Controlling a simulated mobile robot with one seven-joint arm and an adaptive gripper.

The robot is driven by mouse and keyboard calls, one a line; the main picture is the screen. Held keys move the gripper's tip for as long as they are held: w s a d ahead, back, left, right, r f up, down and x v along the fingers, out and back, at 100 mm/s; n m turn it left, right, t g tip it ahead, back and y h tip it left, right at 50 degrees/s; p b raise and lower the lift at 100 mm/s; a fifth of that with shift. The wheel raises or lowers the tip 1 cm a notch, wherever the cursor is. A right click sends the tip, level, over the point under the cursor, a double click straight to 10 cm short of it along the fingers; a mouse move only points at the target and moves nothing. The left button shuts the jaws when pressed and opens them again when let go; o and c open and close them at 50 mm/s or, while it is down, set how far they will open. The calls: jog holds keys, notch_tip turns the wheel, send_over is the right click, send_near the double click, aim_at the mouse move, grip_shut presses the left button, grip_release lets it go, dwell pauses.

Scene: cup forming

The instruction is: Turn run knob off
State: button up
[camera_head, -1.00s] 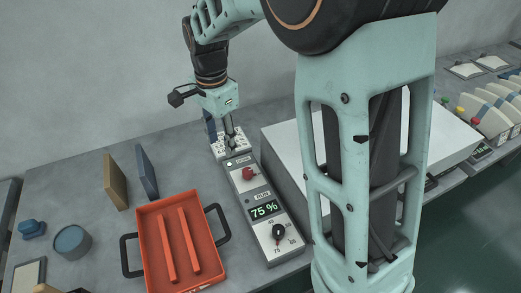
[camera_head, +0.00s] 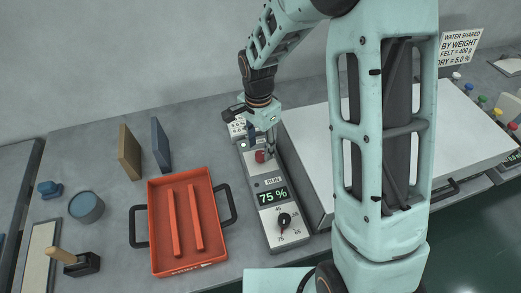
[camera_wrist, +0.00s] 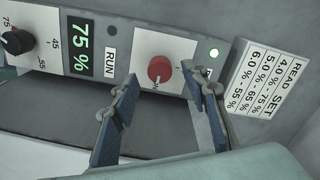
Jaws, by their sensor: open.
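The red run knob (camera_head: 260,156) sits on the upper part of a grey control panel (camera_head: 267,228). I cannot tell how deep the fingers reach. The display (camera_wrist: 82,48) reads 75 %.
A black dial (camera_head: 284,220) is lower on the panel. An orange tray (camera_head: 187,262) with black handles lies to the left, a large white-topped box (camera_head: 310,123) to the right. A printed card (camera_wrist: 270,79) stands beyond the panel.

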aim_at(261, 157)
jog(key=shift+f, duration=1.4)
jog(key=shift+c, duration=0.4)
grip_shut()
